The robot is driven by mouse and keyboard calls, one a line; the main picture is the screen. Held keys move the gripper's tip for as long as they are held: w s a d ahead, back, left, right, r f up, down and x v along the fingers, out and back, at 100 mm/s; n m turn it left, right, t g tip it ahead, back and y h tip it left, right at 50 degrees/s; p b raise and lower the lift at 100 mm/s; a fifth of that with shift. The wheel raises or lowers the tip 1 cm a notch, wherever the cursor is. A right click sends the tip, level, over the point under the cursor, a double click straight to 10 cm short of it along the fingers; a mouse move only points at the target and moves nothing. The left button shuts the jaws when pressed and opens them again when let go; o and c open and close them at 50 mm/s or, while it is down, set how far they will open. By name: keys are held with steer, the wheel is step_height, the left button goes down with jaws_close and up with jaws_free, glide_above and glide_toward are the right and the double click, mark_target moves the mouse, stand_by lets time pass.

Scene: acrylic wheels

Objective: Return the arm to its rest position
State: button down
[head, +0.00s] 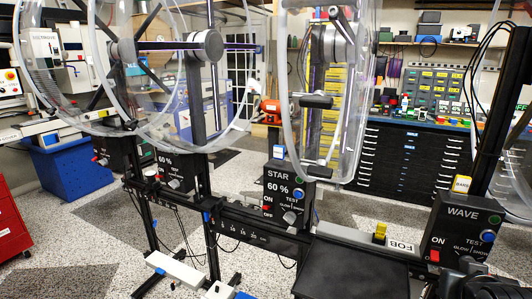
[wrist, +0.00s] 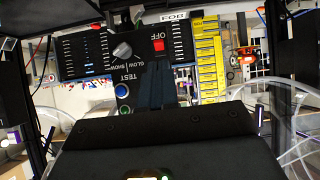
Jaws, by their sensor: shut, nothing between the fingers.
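My gripper (wrist: 156,88) shows in the wrist view as dark fingers, closed together and empty, in front of a black control box (wrist: 130,72). That box has a red switch (wrist: 158,46), a grey knob (wrist: 122,50) and a blue TEST button (wrist: 121,89). The fingers cover part of its face, and I cannot tell whether they touch it. In the head view, the box marked WAVE (head: 455,232) stands at the lower right, with a red switch (head: 434,256) and a blue button (head: 487,237). Dark parts at the lower right corner hide its lower edge.
The STAR box (head: 287,200) and further boxes stand on a black rail, with large clear wheels (head: 345,130) above. A yellow block (head: 380,232) sits beside the FOB label (head: 400,246). A blue bin (head: 72,170) and red cabinet (head: 10,215) stand left. Speckled floor shows between.

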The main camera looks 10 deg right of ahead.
steer(key=s+a+f+n+t+y, duration=0.2)
steer(key=s+a+f+n, duration=0.1)
steer(key=s+a, duration=0.5)
steer(key=s+a+f+n+t+y, duration=0.15)
steer(key=s+a+f, duration=0.3)
steer(key=s, duration=0.55)
steer(key=s+a+r+n+t+y, duration=0.1)
steer(key=s+a+r, duration=0.3)
steer(key=s, duration=0.4)
steer(key=s+a+r+t+y, duration=0.1)
steer(key=s+a+r, duration=0.3)
steer(key=s, duration=0.4)
steer(key=shift+s+a+r+n, duration=0.35)
